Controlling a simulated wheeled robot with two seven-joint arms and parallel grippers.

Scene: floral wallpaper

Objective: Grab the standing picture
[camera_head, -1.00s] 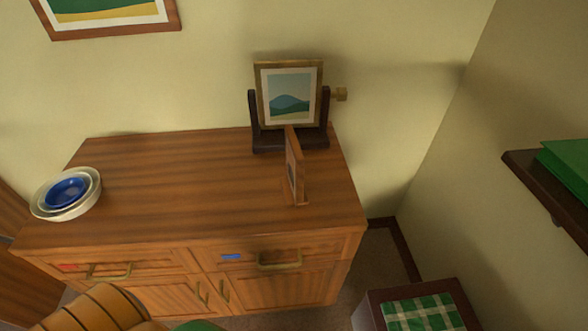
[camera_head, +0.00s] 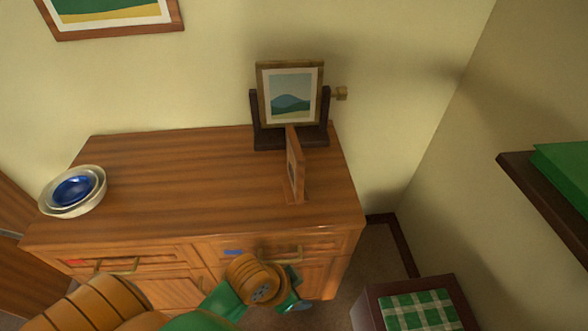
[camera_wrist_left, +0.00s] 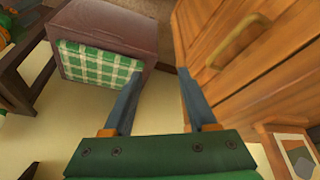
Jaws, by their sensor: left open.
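The standing picture (camera_head: 295,166) is a thin wooden frame upright on the wooden cabinet top, turned nearly edge-on, near the right end. Behind it a second framed landscape picture (camera_head: 290,93) sits in a dark stand with a brass knob. My left gripper (camera_head: 293,303) is low in front of the cabinet's right drawer, below the standing picture and apart from it. In the left wrist view its two fingers (camera_wrist_left: 158,95) are spread with nothing between them. My right gripper is not seen.
The cabinet (camera_head: 180,180) carries nested bowls (camera_head: 72,190) at its left end. A stool with a green checked seat (camera_head: 420,312) stands at lower right. A dark shelf with a green object (camera_head: 565,165) juts from the right wall. The middle of the cabinet top is clear.

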